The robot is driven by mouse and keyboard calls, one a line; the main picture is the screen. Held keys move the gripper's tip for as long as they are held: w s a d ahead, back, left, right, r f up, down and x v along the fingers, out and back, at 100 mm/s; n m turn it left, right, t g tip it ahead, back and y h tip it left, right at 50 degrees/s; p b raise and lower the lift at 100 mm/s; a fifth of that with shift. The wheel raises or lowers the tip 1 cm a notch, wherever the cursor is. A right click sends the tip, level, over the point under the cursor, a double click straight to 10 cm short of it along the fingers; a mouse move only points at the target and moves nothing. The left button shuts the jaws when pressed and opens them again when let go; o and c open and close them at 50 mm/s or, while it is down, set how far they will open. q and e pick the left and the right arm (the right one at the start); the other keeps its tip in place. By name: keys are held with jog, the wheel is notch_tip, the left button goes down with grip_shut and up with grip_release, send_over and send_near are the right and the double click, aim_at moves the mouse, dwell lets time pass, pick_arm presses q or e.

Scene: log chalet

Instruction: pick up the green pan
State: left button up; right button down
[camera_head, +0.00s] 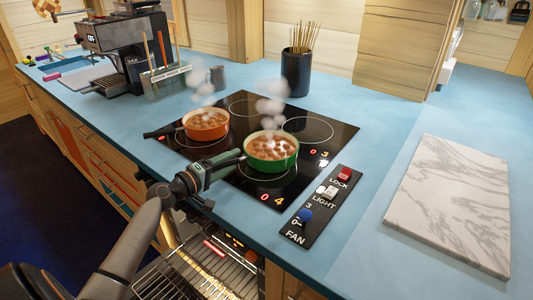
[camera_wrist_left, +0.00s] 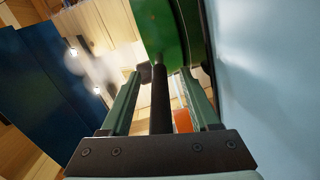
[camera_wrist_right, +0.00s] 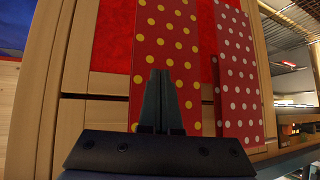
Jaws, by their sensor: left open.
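The green pan (camera_head: 272,150), filled with round brown food and steaming, sits on the black cooktop. Its dark handle points left toward my left gripper (camera_head: 216,166). In the left wrist view the green pan (camera_wrist_left: 163,35) shows at the top, and its black handle (camera_wrist_left: 160,100) runs between the two fingers of the left gripper (camera_wrist_left: 162,76). The left fingers are open, one on each side of the handle; I cannot tell whether either touches it. My right gripper (camera_wrist_right: 160,85) shows only in its wrist view, fingers together, empty, in front of dotted cloths.
An orange pan (camera_head: 206,125) steams on the cooktop (camera_head: 232,180) behind the green one. A control panel (camera_head: 318,210) and a marble board (camera_head: 455,200) lie to the right. An oven rack (camera_head: 195,275) sticks out below. Polka-dot cloths (camera_wrist_right: 165,45) hang by the right gripper.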

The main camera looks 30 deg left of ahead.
pick_arm(q)
jog(key=shift+c, duration=0.2)
grip_shut()
dwell(1.1)
jog(key=shift+a+r, duration=0.1)
jog(key=shift+r, duration=0.2)
